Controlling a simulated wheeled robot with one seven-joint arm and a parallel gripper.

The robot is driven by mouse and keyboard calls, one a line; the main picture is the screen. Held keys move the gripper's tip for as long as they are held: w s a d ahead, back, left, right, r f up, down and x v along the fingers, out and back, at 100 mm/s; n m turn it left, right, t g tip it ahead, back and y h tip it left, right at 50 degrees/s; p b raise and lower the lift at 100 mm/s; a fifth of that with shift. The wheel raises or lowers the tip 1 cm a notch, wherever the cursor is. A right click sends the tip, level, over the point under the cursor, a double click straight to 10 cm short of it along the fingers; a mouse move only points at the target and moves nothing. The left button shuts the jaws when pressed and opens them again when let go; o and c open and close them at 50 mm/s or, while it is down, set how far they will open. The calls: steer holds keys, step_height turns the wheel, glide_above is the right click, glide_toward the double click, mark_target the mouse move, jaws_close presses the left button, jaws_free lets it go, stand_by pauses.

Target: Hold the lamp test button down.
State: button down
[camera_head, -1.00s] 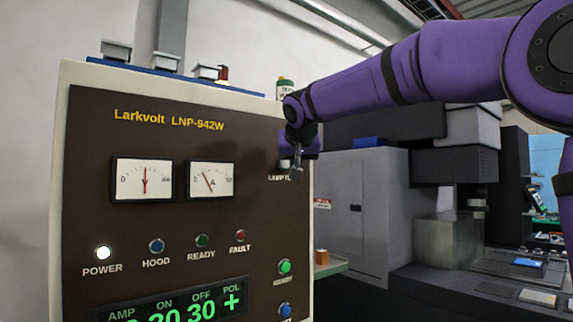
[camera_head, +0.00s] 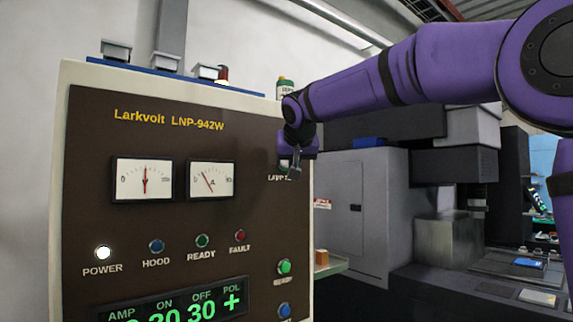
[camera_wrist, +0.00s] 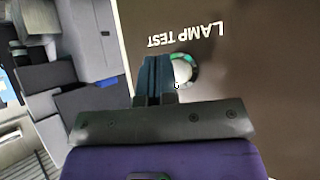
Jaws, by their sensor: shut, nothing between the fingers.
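The lamp test button (camera_wrist: 182,72) shows in the wrist view as a pale round cap in a green-tinted ring, with the label LAMP TEST (camera_wrist: 185,34) upside down beside it. My gripper (camera_wrist: 158,62) is shut and empty. In the wrist view its fingertips overlap the left edge of the button's ring; I cannot tell whether they touch it. In the head view my gripper (camera_head: 294,174) hangs in front of the panel's upper right, over the end of the label, and hides most of the button.
The brown Larkvolt panel (camera_head: 150,225) has two meters, a lit white POWER lamp (camera_head: 103,252) and unlit HOOD, READY and FAULT lamps. A green button (camera_head: 284,266) and a blue button (camera_head: 284,310) sit below my gripper. A grey machine (camera_head: 355,210) stands to the right.

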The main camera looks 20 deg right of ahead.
steer(key=shift+w+a, duration=0.25)
steer(key=shift+w, duration=0.35)
stand_by(0.8)
stand_by(1.9)
steer(key=shift+s+d, duration=0.35)
steer(key=shift+s, duration=0.45)
steer(key=shift+s, duration=0.1)
steer(key=s, duration=0.1)
steer(key=s+d, duration=0.1)
steer(key=s, duration=0.1)
steer(key=s+d, duration=0.1)
steer(key=shift+s, duration=0.2)
steer(key=shift+s, duration=0.1)
stand_by(0.4)
